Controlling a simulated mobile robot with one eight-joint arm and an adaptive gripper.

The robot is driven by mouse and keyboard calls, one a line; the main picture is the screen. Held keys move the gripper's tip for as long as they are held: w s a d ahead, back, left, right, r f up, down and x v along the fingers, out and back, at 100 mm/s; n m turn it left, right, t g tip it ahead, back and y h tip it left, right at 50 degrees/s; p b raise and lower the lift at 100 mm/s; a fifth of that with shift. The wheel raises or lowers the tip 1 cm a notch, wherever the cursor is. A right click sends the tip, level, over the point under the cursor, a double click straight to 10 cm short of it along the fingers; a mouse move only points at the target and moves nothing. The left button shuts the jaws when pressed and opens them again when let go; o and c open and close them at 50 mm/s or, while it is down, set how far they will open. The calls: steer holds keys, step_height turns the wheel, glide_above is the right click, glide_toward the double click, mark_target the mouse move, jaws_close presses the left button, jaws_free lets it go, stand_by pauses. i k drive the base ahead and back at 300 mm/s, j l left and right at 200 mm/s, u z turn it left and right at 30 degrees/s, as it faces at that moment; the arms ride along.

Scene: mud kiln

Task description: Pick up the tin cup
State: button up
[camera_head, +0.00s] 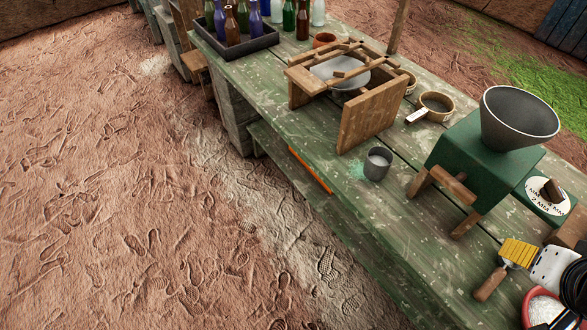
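The tin cup (378,163) is a small grey metal cup standing upright on the green worn wooden table. It is near the table's front edge, between a wooden frame and a green grinder. Its mouth faces up and its inside looks pale. Nothing touches it. A white and black jointed part at the lower right edge may belong to my arm, but I cannot be sure.
The wooden frame (370,115) holds a pale round pan. The green grinder (470,160) with its grey funnel (519,118) stands right of the cup. A handled pan (436,106) is behind. A bottle tray (237,48) is farther off. Bare table (395,215) lies in front.

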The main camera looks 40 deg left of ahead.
mark_target(379, 160)
steer(key=u, duration=1)
steer(key=j+z, duration=0.15)
steer(key=j, duration=0.35)
steer(key=k+j+z, duration=0.1)
steer(key=j, duration=0.4)
steer(key=k+j+z, duration=0.15)
steer(key=j, duration=0.3)
steer(key=j+z, duration=0.1)
steer(key=j, duration=0.4)
